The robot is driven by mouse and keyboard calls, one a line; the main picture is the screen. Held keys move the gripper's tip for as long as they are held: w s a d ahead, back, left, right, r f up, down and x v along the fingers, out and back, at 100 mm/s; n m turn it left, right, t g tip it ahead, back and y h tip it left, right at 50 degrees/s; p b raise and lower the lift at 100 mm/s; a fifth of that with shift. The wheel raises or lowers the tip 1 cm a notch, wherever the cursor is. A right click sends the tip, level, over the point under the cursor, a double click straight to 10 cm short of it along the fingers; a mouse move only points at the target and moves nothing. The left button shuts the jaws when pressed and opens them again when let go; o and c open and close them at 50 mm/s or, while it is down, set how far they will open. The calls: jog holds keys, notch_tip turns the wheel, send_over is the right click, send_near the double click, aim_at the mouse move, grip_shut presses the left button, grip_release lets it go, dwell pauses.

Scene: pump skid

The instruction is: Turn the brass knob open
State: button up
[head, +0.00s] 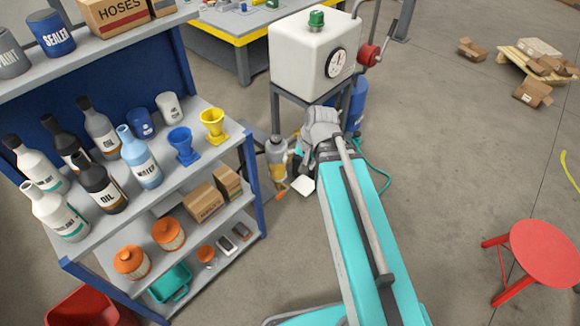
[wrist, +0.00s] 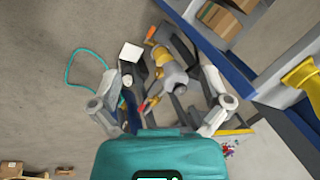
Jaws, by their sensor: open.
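My gripper (wrist: 160,78) is open and empty in the wrist view, its two grey fingers spread on either side of the pump skid (wrist: 181,46) below. The skid carries a grey rounded body (wrist: 175,76) with a yellow-brass part (wrist: 161,55) at its end. I cannot tell whether that part is the brass knob. An orange handle (wrist: 151,34) and a small red lever (wrist: 143,106) show nearby. In the head view my gripper (head: 322,122) is beside the grey body with a yellow band (head: 278,158), and my arm hides much of the skid.
A white tank (head: 300,60) with a gauge and red valve stands on a frame behind my gripper. A shelf (head: 225,150) with bottles and funnels (head: 213,125) is close on the left. A teal hose (head: 378,172) lies on the floor. A red stool (head: 540,252) stands right; floor between is free.

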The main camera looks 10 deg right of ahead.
jog(key=w+f+m+t+y+b, duration=0.25)
jog(key=w+f+m+b, duration=0.2)
jog(key=f+b, duration=0.6)
jog(key=m+t+y+b, duration=0.5)
jog(key=m+t+b, duration=1)
jog(key=b, duration=1.9)
send_near(290, 159)
notch_tip(290, 159, up, 3)
jog(key=s+d+m+g, duration=0.2)
jog(key=d+m+g, duration=0.1)
jog(key=m+g, duration=0.1)
jog(key=shift+s+p, duration=0.15)
jog(key=shift+p, duration=0.15)
jog(key=shift+a, duration=0.15)
jog(key=x, duration=1.3)
jog(key=shift+w+a+f, duration=0.2)
jog(key=shift+w, duration=0.15)
jog(key=shift+d, duration=0.1)
jog(key=c, duration=1.2)
